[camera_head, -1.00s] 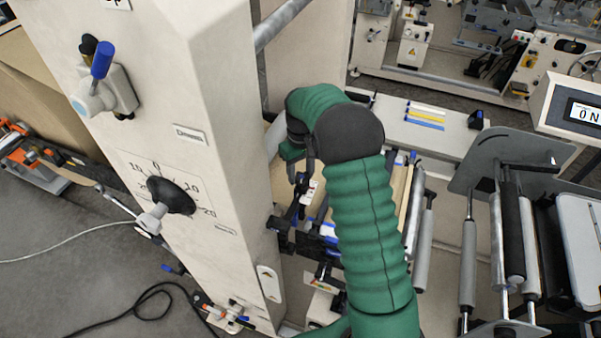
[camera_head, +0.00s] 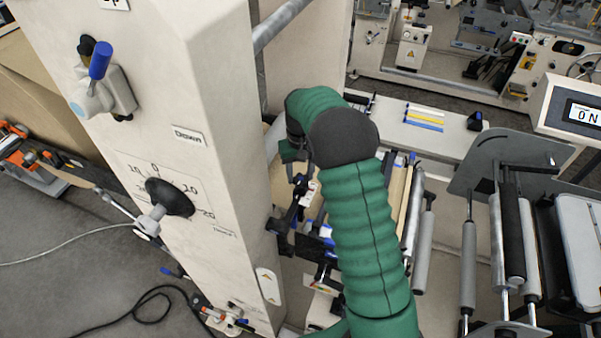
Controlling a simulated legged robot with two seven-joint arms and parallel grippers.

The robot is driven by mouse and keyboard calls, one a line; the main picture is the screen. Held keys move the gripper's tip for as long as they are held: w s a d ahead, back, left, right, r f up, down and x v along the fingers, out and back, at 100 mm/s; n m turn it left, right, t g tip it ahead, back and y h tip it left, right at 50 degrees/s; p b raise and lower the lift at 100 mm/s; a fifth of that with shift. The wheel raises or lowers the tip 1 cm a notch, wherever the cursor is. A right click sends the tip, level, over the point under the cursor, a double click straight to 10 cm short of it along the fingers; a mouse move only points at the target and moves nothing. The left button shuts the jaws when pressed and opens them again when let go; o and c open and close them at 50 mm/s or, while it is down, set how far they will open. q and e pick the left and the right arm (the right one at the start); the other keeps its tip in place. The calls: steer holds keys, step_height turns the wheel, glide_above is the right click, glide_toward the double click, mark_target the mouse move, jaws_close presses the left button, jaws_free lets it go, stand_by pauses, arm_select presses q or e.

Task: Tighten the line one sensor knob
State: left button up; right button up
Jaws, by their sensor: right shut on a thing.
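My right arm, in a green sleeve, reaches up from the bottom and bends left behind the cream machine column. My right gripper (camera_head: 301,186) is at the arm's far end, small and partly hidden by the arm and the column's edge. It is shut on a small dark part of the sensor assembly (camera_head: 297,212), which has black and blue pieces. I take this part to be the line one sensor knob, but its shape is mostly hidden and I cannot see how far it is turned. My left gripper is out of view.
The cream column (camera_head: 225,130) stands close on the left. It carries a black dial knob (camera_head: 170,197) and a blue-handled valve (camera_head: 101,62). Metal rollers (camera_head: 469,255) stand right of my arm. A display reading 0 N (camera_head: 583,112) is at the far right.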

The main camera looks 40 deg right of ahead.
steer(key=o, duration=1.2)
steer(key=shift+w+r, duration=0.1)
steer(key=shift+r, duration=0.15)
steer(key=shift+o, duration=1)
steer(key=shift+a, duration=0.15)
steer(key=r+b, duration=0.3)
steer(key=r, duration=0.4)
steer(key=shift+d+r, duration=0.2)
step_height(320, 180, up, 9)
steer(key=b, duration=0.1)
glide_above(300, 177)
steer(key=shift+a+r, duration=0.15)
steer(key=shift+a, duration=0.05)
steer(key=shift+d, duration=0.15)
